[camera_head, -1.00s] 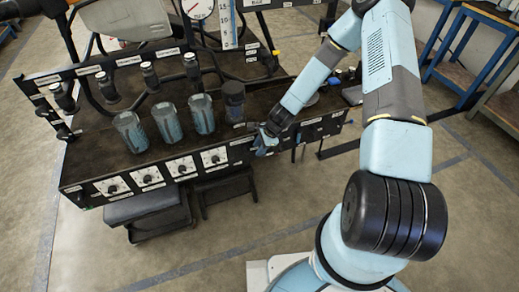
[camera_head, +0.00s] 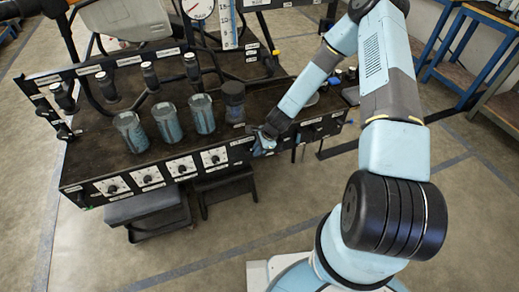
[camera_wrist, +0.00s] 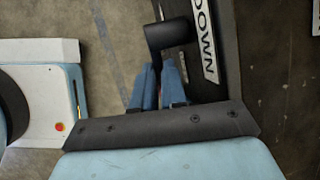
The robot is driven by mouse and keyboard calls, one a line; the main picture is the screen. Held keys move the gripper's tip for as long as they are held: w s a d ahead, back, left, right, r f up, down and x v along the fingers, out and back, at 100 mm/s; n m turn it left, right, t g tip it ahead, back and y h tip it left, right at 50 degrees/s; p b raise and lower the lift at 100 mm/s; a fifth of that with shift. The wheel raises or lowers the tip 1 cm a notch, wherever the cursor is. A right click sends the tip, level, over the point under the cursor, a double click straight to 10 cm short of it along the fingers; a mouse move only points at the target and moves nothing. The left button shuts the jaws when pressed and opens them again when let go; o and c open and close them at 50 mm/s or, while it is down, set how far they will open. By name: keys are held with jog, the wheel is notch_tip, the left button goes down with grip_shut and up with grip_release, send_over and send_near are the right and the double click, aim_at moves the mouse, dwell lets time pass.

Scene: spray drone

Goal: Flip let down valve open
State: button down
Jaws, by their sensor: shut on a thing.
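The let down valve shows in the wrist view as a black handle (camera_wrist: 167,34) with a thick rounded end and a thin stem running down between my fingers. It sits beside a white label (camera_wrist: 206,40) reading "DOWN" on the black panel edge. My gripper (camera_wrist: 158,88) has its two blue fingers shut on the stem, below the thick end. In the head view my gripper (camera_head: 262,146) is at the front face of the bench, right of the row of dials; the handle is hidden there by the gripper.
The black bench (camera_head: 110,160) carries several clear canisters (camera_head: 167,122) and a dark-lidded container (camera_head: 234,100) left of my gripper. Dials (camera_head: 181,166) line the front panel. A step stool (camera_head: 222,186) stands below.

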jog(key=shift+w+r+h, duration=0.1)
jog(key=shift+w+h, duration=0.1)
jog(key=shift+h, duration=0.2)
jog(key=shift+r+h, duration=0.2)
jog(key=shift+h, duration=0.3)
jog(key=shift+a+r+t+h, duration=0.1)
jog(key=shift+r+t+h, duration=0.25)
jog(key=shift+h, duration=0.35)
jog(key=shift+r+t+h, duration=0.2)
jog(key=shift+t+h, duration=0.15)
jog(key=shift+h, duration=0.35)
jog(key=shift+w+r, duration=0.15)
jog(key=c, duration=1.2)
grip_release()
jog(key=shift+s, duration=0.2)
jog(key=shift+s+a+r, duration=0.1)
jog(key=shift+s+r, duration=0.1)
jog(key=shift+r, duration=0.25)
jog(key=v, duration=1.2)
jog(key=shift+r, duration=0.3)
